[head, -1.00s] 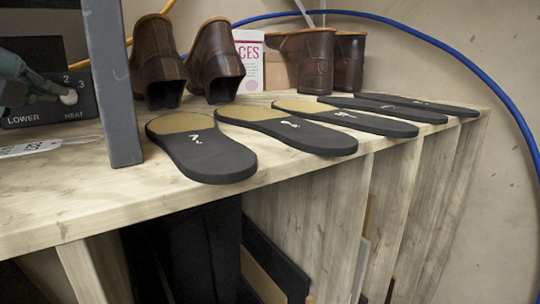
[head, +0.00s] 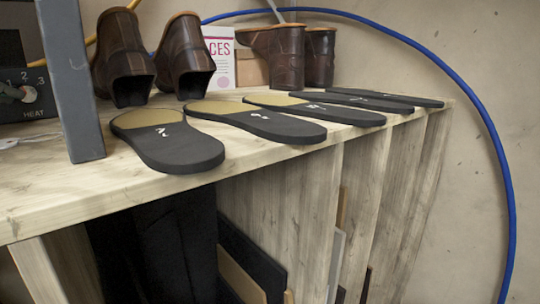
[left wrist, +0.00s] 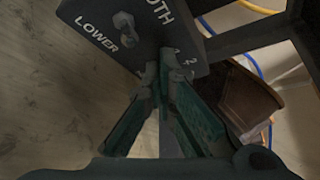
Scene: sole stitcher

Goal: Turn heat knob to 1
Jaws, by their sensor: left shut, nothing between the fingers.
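The heat knob (head: 29,94) is a small pale knob on a dark control panel (head: 12,74) at the left edge of the head view. Numbers 1, 2 and 3 stand above it and HEAT below. Its exact setting is too small to tell. The tip of my left gripper (head: 12,93) shows just left of the knob, seemingly against it; contact is unclear. In the left wrist view my left gripper (left wrist: 166,76) has its fingers together and empty at the panel, beside the numbers. They hide the heat knob there. My right gripper is not in view.
A grey post (head: 70,85) stands right of the panel. Several black soles (head: 165,145) lie along the wooden bench (head: 120,195), with brown boots (head: 123,60) behind. Another knob (left wrist: 124,28) sits by LOWER and BOTH. A blue hose (head: 470,90) arcs along the wall.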

